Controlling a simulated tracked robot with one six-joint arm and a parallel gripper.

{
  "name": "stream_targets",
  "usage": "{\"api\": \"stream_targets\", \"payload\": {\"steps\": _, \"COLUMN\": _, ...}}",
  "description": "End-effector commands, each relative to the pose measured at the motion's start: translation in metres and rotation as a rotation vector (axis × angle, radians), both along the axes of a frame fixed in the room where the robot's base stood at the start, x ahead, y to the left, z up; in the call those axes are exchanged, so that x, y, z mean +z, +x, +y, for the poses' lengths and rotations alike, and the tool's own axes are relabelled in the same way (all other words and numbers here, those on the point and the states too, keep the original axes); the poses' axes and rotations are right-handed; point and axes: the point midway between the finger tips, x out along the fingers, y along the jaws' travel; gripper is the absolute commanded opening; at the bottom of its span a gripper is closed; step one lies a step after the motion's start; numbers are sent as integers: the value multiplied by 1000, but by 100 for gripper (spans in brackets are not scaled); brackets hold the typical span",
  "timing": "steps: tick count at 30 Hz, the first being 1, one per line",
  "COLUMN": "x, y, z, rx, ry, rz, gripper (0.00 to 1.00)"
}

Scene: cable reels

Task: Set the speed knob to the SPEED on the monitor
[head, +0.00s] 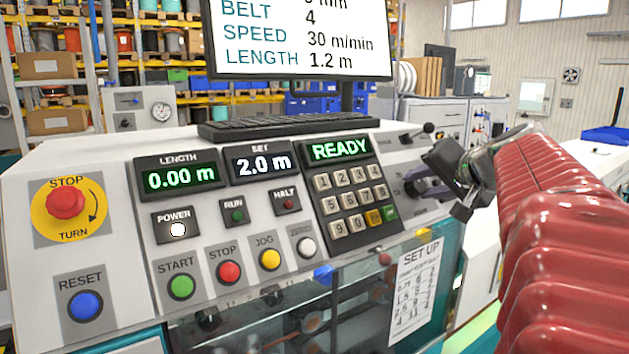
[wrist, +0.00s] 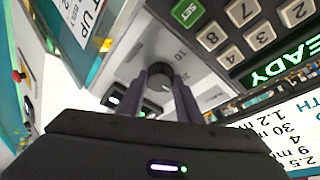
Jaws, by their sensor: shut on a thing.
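The monitor (head: 297,30) in the head view reads SPEED 30 m/min, BELT 4 and LENGTH 1.2 m. The speed knob (wrist: 153,99) is a dark round knob on a pale dial plate in the wrist view. The numbers 10 and 20 show beside it; its pointer is not clear. My gripper (wrist: 158,85) is shut on the knob, with one finger on each side. In the head view my gripper (head: 424,190) reaches the panel's right part from the right, and its fingers partly hide the knob.
The keypad (head: 350,202) is left of the knob, under the green READY display (head: 337,150). Start, stop and jog buttons line the front, and a red emergency stop (head: 67,200) is far left. A keyboard (head: 285,126) lies behind.

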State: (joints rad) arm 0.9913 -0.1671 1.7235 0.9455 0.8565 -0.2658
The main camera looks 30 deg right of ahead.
Motion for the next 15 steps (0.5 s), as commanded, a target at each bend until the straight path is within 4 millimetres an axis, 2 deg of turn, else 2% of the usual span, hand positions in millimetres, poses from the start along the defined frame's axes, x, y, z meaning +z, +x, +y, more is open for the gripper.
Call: {"api": "stream_targets", "payload": {"steps": 15, "x": 1, "y": 1, "z": -1, "rx": -210, "ry": 292, "rz": 28, "gripper": 9}}
